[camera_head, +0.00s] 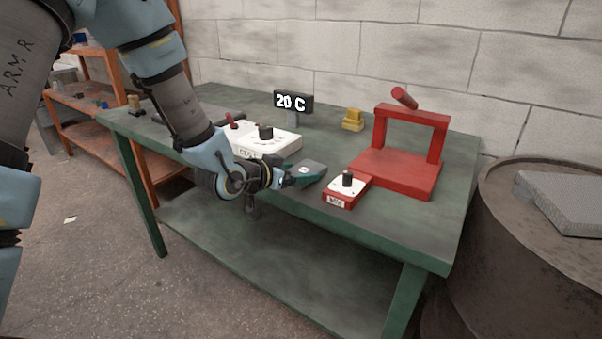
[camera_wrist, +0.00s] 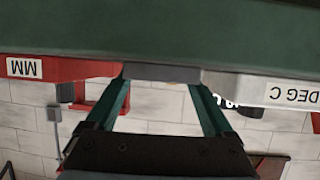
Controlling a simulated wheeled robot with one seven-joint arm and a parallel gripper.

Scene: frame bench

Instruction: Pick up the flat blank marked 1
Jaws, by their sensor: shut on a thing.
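The flat blank (camera_head: 313,167) is a small dark grey plate with a tiny white mark, too small to read, near the front edge of the green bench (camera_head: 420,235). My gripper (camera_head: 306,177) reaches it from the left, and its green fingers are shut on the blank. In the wrist view the blank (camera_wrist: 162,73) shows edge-on as a grey strip between the two fingertips (camera_wrist: 162,84) of my gripper. I cannot tell whether the blank touches the bench top.
A red MM box (camera_head: 346,190) with a black knob stands just right of the blank. A white DEG C box (camera_head: 272,142) stands behind my gripper.

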